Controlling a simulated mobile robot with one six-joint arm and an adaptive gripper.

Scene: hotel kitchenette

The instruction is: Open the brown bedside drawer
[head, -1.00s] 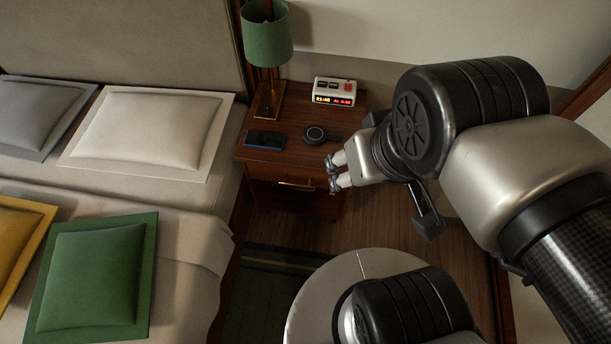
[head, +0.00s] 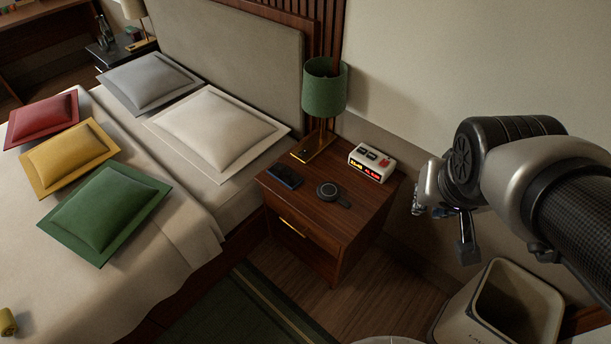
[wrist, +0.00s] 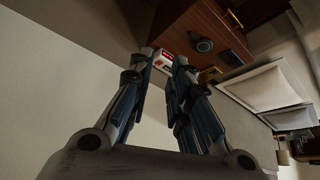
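The brown bedside table (head: 350,225) stands right of the bed in the head view. Its drawer front (head: 300,245) looks closed and carries a brass bar handle (head: 292,228). In the wrist view the table (wrist: 190,25) shows tilted at the top, with the handle (wrist: 235,17) near the upper edge. My gripper (head: 417,203) is right of the table in the head view, apart from the handle and holding nothing. In the wrist view its two fingers (wrist: 164,62) are spread with a gap between them.
On the tabletop are a green lamp (head: 325,90), a white clock (head: 372,162), a dark phone (head: 284,176) and a round black charger (head: 328,190). The bed (head: 185,235) borders the left side. A bin (head: 510,305) stands at lower right. Floor before the drawer is clear.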

